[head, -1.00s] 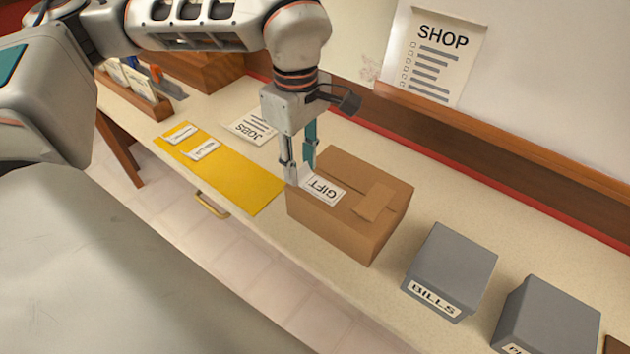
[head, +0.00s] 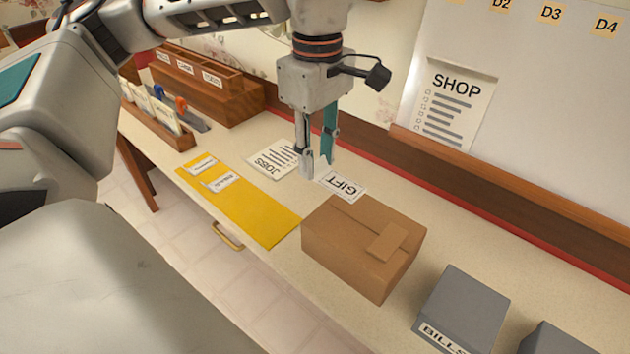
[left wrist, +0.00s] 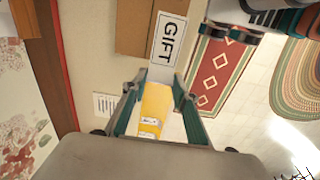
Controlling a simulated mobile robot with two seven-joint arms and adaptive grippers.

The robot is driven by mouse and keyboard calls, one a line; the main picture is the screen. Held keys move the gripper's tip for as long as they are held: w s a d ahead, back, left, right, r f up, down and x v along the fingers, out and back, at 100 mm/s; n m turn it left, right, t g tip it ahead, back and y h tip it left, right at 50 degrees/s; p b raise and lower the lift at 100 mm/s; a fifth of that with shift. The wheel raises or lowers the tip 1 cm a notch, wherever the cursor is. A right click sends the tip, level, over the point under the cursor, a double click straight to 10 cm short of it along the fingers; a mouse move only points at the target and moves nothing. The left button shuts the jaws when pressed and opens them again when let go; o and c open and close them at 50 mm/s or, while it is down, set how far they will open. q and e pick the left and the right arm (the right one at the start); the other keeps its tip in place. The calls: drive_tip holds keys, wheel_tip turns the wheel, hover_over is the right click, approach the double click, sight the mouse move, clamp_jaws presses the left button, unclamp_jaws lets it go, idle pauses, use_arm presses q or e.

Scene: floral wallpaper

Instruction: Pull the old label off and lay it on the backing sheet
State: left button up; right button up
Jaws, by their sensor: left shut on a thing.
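My left gripper (head: 318,165) is shut on the white GIFT label (head: 343,186) and holds it by one end. The label is off the brown box (head: 345,250) and appears in the air just beyond its back left edge; the box top is bare apart from a tape strip. In the left wrist view the label (left wrist: 169,40) sticks out from between the fingertips (left wrist: 157,80). The yellow backing sheet (head: 262,220) lies on the counter left of the box, with two white labels at its far end. Parts of my right arm (left wrist: 275,15) seem to show at the upper right; its jaws are unclear.
A JOBS paper (head: 276,159) lies behind the yellow sheet. Grey bins (head: 465,305) stand right of the box. A wooden rack (head: 205,85) and a card holder (head: 155,115) stand at the back left. A SHOP list (head: 455,105) hangs on the wall.

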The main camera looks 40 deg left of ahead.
use_arm(q)
wheel_tip(320, 180, up, 8)
drive_tip(key=shift+f+p, duration=0.25)
drive_tip(key=shift+p, duration=0.3)
drive_tip(key=shift+r, duration=0.4)
drive_tip(key=shift+r+p, duration=2.3)
drive_tip(key=shift+p, duration=0.35)
use_arm(e)
drive_tip(key=shift+s+a+r, duration=0.1)
drive_tip(key=shift+s+r, duration=0.05)
drive_tip(key=shift+r, duration=1.15)
drive_tip(key=shift+s+r, duration=0.15)
drive_tip(key=shift+r, duration=1.1)
use_arm(q)
drive_tip(key=shift+f, duration=0.1)
use_arm(e)
drive_tip(key=shift+f, duration=0.1)
